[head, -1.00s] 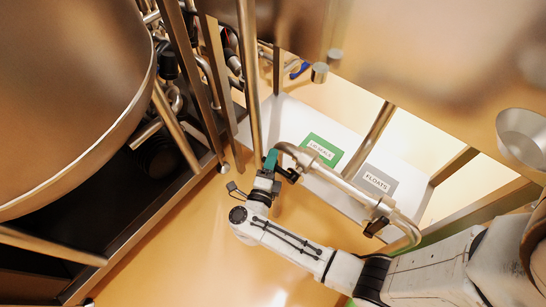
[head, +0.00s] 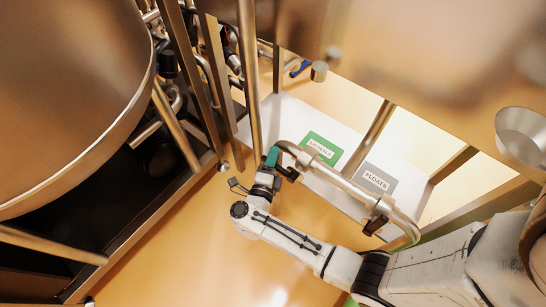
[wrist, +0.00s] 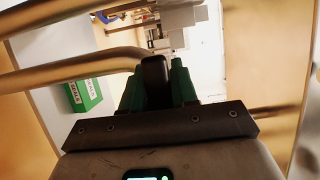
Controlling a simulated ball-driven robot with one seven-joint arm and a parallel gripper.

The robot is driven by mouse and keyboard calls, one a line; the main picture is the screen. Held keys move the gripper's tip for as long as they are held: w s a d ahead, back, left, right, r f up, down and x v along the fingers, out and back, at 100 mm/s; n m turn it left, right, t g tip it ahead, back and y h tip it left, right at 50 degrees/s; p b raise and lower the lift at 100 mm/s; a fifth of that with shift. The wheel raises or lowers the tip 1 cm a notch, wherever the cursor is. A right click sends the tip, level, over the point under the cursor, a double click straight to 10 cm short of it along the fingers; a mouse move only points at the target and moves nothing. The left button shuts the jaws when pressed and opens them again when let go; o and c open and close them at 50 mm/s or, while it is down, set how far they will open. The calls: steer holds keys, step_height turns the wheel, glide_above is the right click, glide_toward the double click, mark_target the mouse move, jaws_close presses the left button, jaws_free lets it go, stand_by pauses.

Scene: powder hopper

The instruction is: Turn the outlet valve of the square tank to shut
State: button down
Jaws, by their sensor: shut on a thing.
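My gripper (head: 272,158) has green fingers and is at the upper left end of a bent metal pipe (head: 345,187). In the wrist view its fingers (wrist: 157,72) are shut on a black valve handle (wrist: 154,84), which stands between them. A metal pipe runs in from the left just beyond the handle. In the head view the handle (head: 288,173) is partly hidden by the gripper. The large metal body at the upper right, seemingly the square tank (head: 420,50), hangs over the pipe. The handle's exact angle is hard to tell.
A second black handle (head: 375,225) sits lower on the pipe. Below are a white surface with a green label (head: 321,149) and a grey "FLOATS" label (head: 376,179). A large round tank (head: 70,90) and metal legs stand left. Orange floor (head: 190,250) is clear.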

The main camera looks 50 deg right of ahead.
steer(key=shift+b, duration=0.3)
steer(key=s+r+m+g+h+b, duration=0.2)
steer(key=s+m+b, duration=0.1)
steer(key=m+b, duration=0.5)
steer(key=s+r+m+g+h+b, duration=0.2)
steer(key=s+r+m+g+b, duration=0.1)
steer(key=m+b, duration=0.5)
steer(key=s+r+m+g+h+b, duration=0.1)
steer(key=s+r+m+g+b, duration=0.1)
steer(key=m+b, duration=0.6)
steer(key=shift+s+r+g+h+b, duration=0.4)
steer(key=shift+s+g+b, duration=0.15)
steer(key=shift+b, duration=0.95)
steer(key=shift+s+m, duration=0.15)
steer(key=shift+m, duration=0.15)
steer(key=c, duration=1.1)
jaws_free()
steer(key=shift+o, duration=0.7)
steer(key=shift+s+r, duration=0.1)
steer(key=shift+r, duration=0.05)
